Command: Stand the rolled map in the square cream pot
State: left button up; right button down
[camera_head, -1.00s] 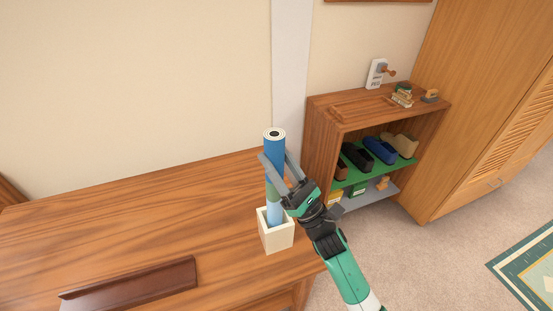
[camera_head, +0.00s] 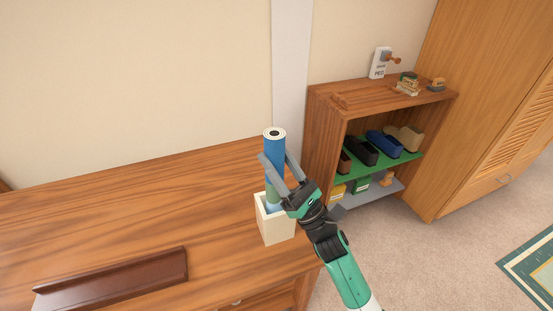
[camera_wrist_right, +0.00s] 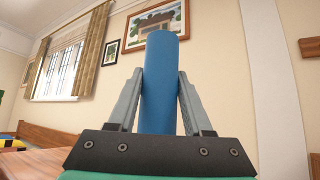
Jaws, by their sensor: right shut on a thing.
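The rolled map (camera_head: 275,146) is a blue tube with paler bands lower down, standing about upright. Its lower part is inside the square cream pot (camera_head: 278,229), which stands near the right end of the wooden desk. The near wall hides the map's bottom end, so I cannot tell if it touches the pot's floor. My right gripper (camera_head: 277,160) is shut on the map above the pot's rim. The right wrist view shows the blue map (camera_wrist_right: 160,80) between both fingers. My left gripper is not in view.
The desk (camera_head: 130,215) is mostly clear, with a dark brown wooden tray (camera_head: 115,283) at the front left. Right of it, a low bookcase (camera_head: 330,125) holds several dark and coloured cases. A white sign (camera_head: 379,65) and small items stand on top.

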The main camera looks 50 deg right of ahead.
jog(key=shift+c, duration=1.2)
grip_release()
jog(key=shift+f, duration=0.1)
jog(key=v, duration=1.1)
jog(key=shift+s, duration=0.3)
